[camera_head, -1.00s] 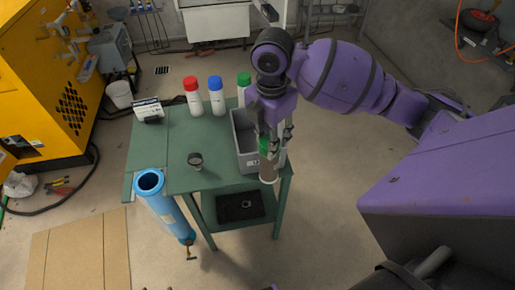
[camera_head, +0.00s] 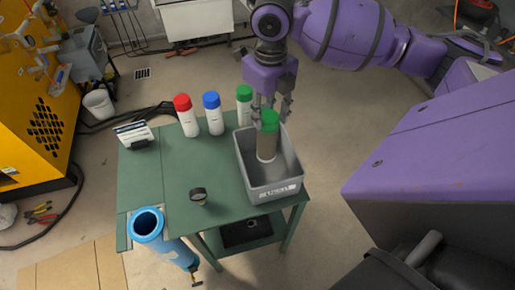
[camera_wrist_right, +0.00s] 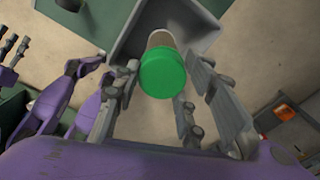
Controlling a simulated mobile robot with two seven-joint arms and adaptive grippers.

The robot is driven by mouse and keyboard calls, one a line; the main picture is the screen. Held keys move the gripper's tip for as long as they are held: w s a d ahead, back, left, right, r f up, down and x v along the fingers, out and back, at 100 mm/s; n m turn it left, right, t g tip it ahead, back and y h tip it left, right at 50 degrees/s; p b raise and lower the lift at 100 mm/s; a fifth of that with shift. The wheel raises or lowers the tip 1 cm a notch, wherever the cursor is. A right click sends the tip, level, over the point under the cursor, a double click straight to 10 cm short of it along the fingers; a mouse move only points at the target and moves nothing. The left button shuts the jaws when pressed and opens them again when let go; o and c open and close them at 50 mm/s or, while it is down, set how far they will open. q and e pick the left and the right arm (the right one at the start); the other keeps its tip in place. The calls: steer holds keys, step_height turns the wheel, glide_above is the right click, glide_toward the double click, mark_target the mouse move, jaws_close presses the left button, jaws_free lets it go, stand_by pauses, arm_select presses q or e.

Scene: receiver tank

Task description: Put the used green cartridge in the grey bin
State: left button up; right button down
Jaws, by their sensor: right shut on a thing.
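The used cartridge (camera_head: 267,143) has a green cap, a brown-grey body and a pale lower end. It hangs roughly upright in my right gripper (camera_head: 270,108), whose fingers are shut around its green end. In the head view it lies within the outline of the grey bin (camera_head: 272,192); I cannot tell how far its lower end is below the rim. The right wrist view shows the green cap (camera_wrist_right: 163,74) between the fingers (camera_wrist_right: 150,105), with part of the grey bin (camera_wrist_right: 205,40) behind it. My left gripper does not show in the head view.
The bin stands on the right side of the green table (camera_head: 165,180). Red-capped (camera_head: 187,117), blue-capped (camera_head: 213,114) and green-capped (camera_head: 244,105) bottles stand along the back. A small gauge (camera_head: 198,196) lies mid-table. A blue housing (camera_head: 160,238) stands at the front left.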

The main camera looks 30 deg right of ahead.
mark_target(267, 138)
steer(key=f, duration=0.4)
steer(key=shift+s+f, duration=0.25)
steer(key=shift+s, duration=0.15)
steer(key=shift+f, duration=0.35)
step_height(267, 138, down, 4)
steer(key=shift+w+r, duration=0.1)
steer(key=shift+r, duration=0.05)
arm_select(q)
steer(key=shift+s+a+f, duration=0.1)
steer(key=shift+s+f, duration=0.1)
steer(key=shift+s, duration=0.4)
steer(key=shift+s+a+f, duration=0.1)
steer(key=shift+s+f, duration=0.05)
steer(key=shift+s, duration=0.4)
arm_select(e)
steer(key=shift+f, duration=0.25)
steer(key=c, duration=1.6)
jaws_free()
steer(key=shift+f, duration=0.15)
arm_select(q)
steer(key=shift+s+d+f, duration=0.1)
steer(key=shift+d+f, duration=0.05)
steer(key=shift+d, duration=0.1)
arm_select(e)
steer(key=o, duration=0.5)
